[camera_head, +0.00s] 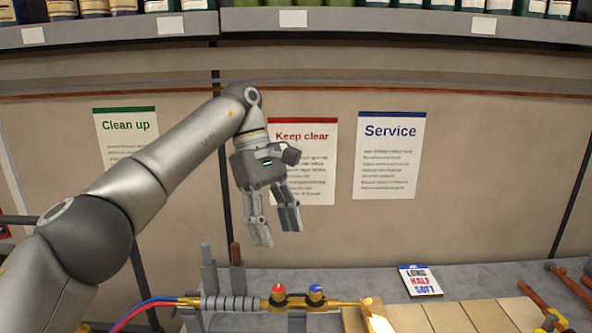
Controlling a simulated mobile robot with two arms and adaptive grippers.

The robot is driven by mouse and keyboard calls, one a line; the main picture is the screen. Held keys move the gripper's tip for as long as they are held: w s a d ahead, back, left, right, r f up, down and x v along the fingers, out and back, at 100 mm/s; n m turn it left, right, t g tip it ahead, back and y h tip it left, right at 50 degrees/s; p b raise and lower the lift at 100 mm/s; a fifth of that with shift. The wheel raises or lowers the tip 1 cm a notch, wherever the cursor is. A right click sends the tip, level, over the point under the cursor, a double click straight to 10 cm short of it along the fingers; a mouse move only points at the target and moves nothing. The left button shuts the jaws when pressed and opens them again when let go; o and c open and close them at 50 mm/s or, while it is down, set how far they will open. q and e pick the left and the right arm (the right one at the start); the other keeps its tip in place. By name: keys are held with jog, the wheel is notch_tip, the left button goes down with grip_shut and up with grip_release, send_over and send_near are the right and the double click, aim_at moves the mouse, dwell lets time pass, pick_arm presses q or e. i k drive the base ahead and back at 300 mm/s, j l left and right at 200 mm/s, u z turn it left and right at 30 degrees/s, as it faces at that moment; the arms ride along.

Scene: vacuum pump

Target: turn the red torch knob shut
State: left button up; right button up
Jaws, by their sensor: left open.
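The torch (235,302) lies level over the bench in the lower middle, with red and blue hoses at its left end and a bright flame (380,322) at its right tip. Its red knob (278,292) stands on top of the body, just left of the blue knob (316,291). My left gripper (276,238) is open and empty, pointing down. In the picture it hangs above the red knob, apart from it. My right gripper is not in view.
Pale boards (455,317) lie right of the torch by the flame. A small card (419,281) lies behind them. Hammers (568,283) and other tools lie at the far right. Two upright posts or handles (209,277) stand behind the torch's left part. A bottle shelf (395,22) runs above.

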aim_at(279, 290)
jog(key=k+j, duration=0.3)
jog(key=k, duration=0.2)
jog(key=k+j, duration=0.35)
jog(key=k, duration=0.15)
